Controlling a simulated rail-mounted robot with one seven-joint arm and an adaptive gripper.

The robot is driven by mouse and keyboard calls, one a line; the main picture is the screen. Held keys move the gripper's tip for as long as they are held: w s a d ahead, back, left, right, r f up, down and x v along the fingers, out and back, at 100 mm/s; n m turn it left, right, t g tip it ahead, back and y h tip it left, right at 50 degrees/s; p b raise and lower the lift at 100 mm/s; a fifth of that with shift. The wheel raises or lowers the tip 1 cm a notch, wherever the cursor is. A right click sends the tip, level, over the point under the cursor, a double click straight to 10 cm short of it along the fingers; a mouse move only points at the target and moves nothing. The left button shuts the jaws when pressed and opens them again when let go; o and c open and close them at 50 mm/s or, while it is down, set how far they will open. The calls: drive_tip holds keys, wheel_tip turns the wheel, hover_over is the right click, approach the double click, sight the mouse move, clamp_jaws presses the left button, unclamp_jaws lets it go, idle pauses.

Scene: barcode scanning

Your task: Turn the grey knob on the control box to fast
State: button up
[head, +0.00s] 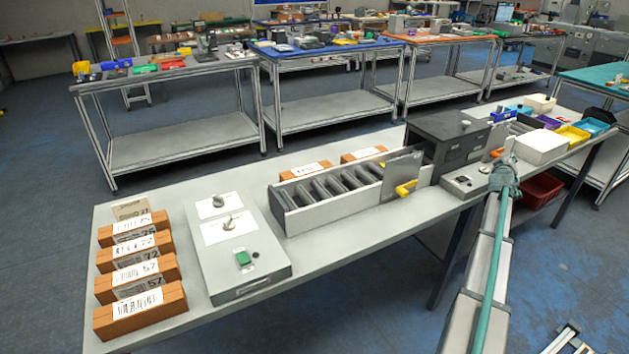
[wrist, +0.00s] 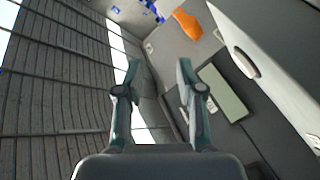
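A flat light-grey control box (head: 264,268) lies on the near table, left of the roller conveyor. It carries two small grey knobs, one at the back (head: 218,201) and one in front (head: 228,223), each on a white label plate. The label words and knob settings are too small to read. A green button (head: 243,258) is near its front. My gripper (wrist: 158,75) is open and empty in the wrist view. In the head view my arm reaches up at the right, well away from this box, and the gripper itself cannot be made out.
Several barcoded brown boxes (head: 140,310) stand left of the control box. The roller conveyor (head: 335,199) leads to a dark scanner housing (head: 447,135); a yellow handle (head: 406,188) juts out there. A smaller grey box (head: 463,184) and bins stand right. An orange part (wrist: 187,23) shows in the wrist view.

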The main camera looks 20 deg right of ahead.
drive_tip(key=w+a+r+t+p, duration=0.1)
drive_tip(key=w+a+r+p, duration=0.2)
drive_tip(key=r, duration=0.4)
drive_tip(key=w+a+r+m+t+p, duration=0.1)
drive_tip(key=w+a+r+t, duration=0.1)
drive_tip(key=w+a+r, duration=0.35)
drive_tip(key=w+a+r+t+p, duration=0.1)
drive_tip(key=w+a+r+p, duration=0.1)
drive_tip(key=w+r, duration=0.5)
drive_tip(key=w+a+f+n+g+y, duration=0.1)
drive_tip(key=w+a+y, duration=0.15)
drive_tip(key=a, duration=0.65)
drive_tip(key=w+a+f+y, duration=0.2)
drive_tip(key=w+a, duration=0.2)
drive_tip(key=a, duration=0.5)
drive_tip(key=w+a+f+n+g+y+p, duration=0.1)
drive_tip(key=a+f+y, duration=0.1)
drive_tip(key=a, duration=0.9)
drive_tip(key=w+a+f+n+g+y, duration=0.1)
drive_tip(key=a+f+n+g+y, duration=0.15)
drive_tip(key=a, duration=0.95)
drive_tip(key=n+g+y+p, duration=0.2)
drive_tip(key=n+g+y, duration=0.5)
drive_tip(key=g, duration=0.1)
approach(217, 196)
drive_tip(key=p+x, duration=0.2)
drive_tip(key=x, duration=0.6)
drive_tip(key=shift+a+f, duration=0.1)
drive_tip(key=shift+f, duration=0.35)
